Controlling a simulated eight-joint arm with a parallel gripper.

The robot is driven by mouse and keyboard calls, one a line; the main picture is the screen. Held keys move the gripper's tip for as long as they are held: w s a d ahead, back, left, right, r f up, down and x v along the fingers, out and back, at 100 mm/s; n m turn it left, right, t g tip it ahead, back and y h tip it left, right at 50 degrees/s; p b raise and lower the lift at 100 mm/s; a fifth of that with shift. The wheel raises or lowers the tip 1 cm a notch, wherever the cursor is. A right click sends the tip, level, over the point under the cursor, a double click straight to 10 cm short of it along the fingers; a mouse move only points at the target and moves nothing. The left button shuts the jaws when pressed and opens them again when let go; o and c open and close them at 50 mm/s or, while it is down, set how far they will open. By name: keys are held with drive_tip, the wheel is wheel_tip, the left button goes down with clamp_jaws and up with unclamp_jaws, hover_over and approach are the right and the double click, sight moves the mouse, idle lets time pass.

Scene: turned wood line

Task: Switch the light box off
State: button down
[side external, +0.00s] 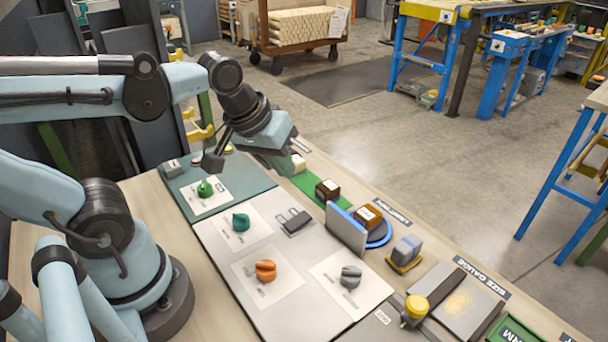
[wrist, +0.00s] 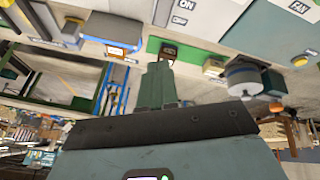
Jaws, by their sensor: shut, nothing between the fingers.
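I cannot tell for sure which fixture is the light box. A large light-grey panel (side external: 215,240) on the bench carries a teal knob (side external: 241,222), an orange knob (side external: 265,270), a grey knob (side external: 350,277) and a small rectangular switch (side external: 293,221). A teal panel (side external: 175,188) behind it carries a green knob (side external: 205,188). In the wrist view a pale plate with ON and OFF lettering (wrist: 183,12) and a plate lettered FAN (wrist: 298,8) show at the top. My gripper (side external: 288,166) is shut and empty above the back of the bench; its fingers show in the wrist view (wrist: 157,85).
A dark brown block (side external: 327,190) stands on a green strip (side external: 310,184). A grey-and-yellow block (side external: 406,252) and a yellow-topped piece (side external: 416,308) are further right.

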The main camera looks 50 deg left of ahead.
sight(295, 222)
drive_tip(key=m, duration=0.1)
drive_tip(key=m+t, duration=0.1)
drive_tip(key=m, duration=0.2)
drive_tip(key=shift+w+a+f+t, duration=0.1)
drive_tip(key=shift+w+f+t, duration=0.2)
drive_tip(key=shift+f, duration=0.05)
drive_tip(key=c, duration=1.4)
unclamp_jaws()
drive_tip(key=shift+w+m, duration=0.15)
drive_tip(key=shift+m, duration=0.35)
drive_tip(key=o, duration=0.5)
drive_tip(key=shift+w+g, duration=0.15)
drive_tip(key=shift+g, duration=0.65)
drive_tip(key=shift+o, duration=0.3)
drive_tip(key=shift+w+d+g, duration=0.1)
drive_tip(key=shift+d+g, duration=0.1)
drive_tip(key=shift+g, duration=0.4)
drive_tip(key=shift+w+d+f+g, duration=0.1)
drive_tip(key=shift+f+g, duration=0.55)
drive_tip(key=shift+f, duration=1.4)
drive_tip(key=shift+w+d+f+g, duration=0.1)
drive_tip(key=shift+f+g, duration=0.6)
drive_tip(key=shift+f, duration=1.35)
drive_tip(key=shift+w+f+g, duration=0.1)
drive_tip(key=shift+f+g, duration=0.55)
drive_tip(key=shift+f, duration=1.4)
